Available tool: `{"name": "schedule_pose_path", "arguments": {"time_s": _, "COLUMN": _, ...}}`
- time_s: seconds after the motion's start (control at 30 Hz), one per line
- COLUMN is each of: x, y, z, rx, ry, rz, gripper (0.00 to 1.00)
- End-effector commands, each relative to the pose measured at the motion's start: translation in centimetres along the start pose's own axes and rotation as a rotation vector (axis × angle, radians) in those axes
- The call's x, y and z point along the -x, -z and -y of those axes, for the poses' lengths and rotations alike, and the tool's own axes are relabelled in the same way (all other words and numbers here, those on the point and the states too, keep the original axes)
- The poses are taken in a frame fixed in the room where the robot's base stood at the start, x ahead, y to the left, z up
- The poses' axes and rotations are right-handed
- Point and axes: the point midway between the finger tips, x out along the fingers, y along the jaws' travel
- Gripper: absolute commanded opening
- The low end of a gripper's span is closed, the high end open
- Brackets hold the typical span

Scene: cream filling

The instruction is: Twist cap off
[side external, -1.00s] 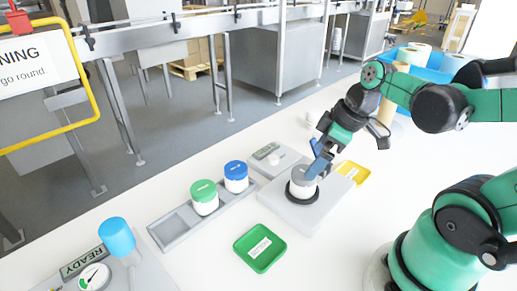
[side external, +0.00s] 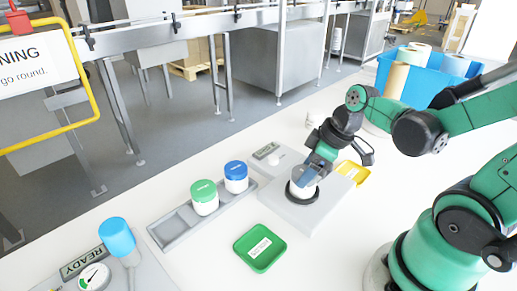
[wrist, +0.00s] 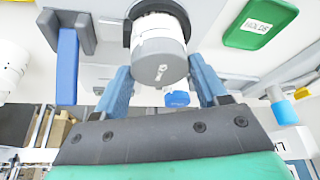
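A white jar (side external: 301,193) with a grey cap stands upright in a black ring on a light grey fixture plate (side external: 318,212). In the wrist view the round grey cap (wrist: 160,68) faces the camera, with the white jar body behind it. My gripper (side external: 307,174) is down at the cap from above, and its blue fingers hide part of the cap in the side view. In the wrist view my gripper (wrist: 160,66) is open, one finger on each side of the cap, with narrow gaps showing between fingers and cap.
A green-lidded jar (side external: 204,198) and a blue-lidded jar (side external: 236,177) stand in a grey rack (side external: 170,231). A green tray (side external: 250,262) lies in front of the fixture, and a yellow tray (side external: 361,176) behind it. A cyan lamp (side external: 117,237) stands at front left.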

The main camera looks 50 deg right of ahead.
Motion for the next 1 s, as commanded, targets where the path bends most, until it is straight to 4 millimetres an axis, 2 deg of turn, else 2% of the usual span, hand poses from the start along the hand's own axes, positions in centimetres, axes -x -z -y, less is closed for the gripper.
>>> {"name": "schedule_pose_path", "arguments": {"time_s": 0.03, "x": 0.00, "y": 0.00, "z": 0.00, "rx": 0.000, "ry": 0.000, "rz": 0.000, "gripper": 0.46}}
{"name": "schedule_pose_path", "arguments": {"time_s": 0.13, "x": 0.01, "y": 0.00, "z": 0.00, "rx": 0.000, "ry": 0.000, "rz": 0.000, "gripper": 0.18}}
{"name": "schedule_pose_path", "arguments": {"time_s": 0.17, "x": 0.01, "y": 0.00, "z": 0.00, "rx": 0.000, "ry": 0.000, "rz": 0.000, "gripper": 0.60}}
{"name": "schedule_pose_path", "arguments": {"time_s": 0.3, "x": 0.01, "y": 0.00, "z": 0.00, "rx": 0.000, "ry": 0.000, "rz": 0.000, "gripper": 0.20}}
{"name": "schedule_pose_path", "arguments": {"time_s": 0.47, "x": 0.00, "y": 0.01, "z": -0.10, "rx": 0.054, "ry": 0.024, "rz": 0.001, "gripper": 0.19}}
{"name": "schedule_pose_path", "arguments": {"time_s": 0.7, "x": 0.00, "y": 0.11, "z": -0.36, "rx": 0.368, "ry": 0.155, "rz": -0.001, "gripper": 0.19}}
{"name": "schedule_pose_path", "arguments": {"time_s": 0.8, "x": 0.00, "y": 0.11, "z": -0.38, "rx": 0.445, "ry": 0.186, "rz": 0.000, "gripper": 0.19}}
{"name": "schedule_pose_path", "arguments": {"time_s": 1.0, "x": 0.01, "y": 0.09, "z": -0.33, "rx": 0.465, "ry": 0.193, "rz": 0.000, "gripper": 0.19}}
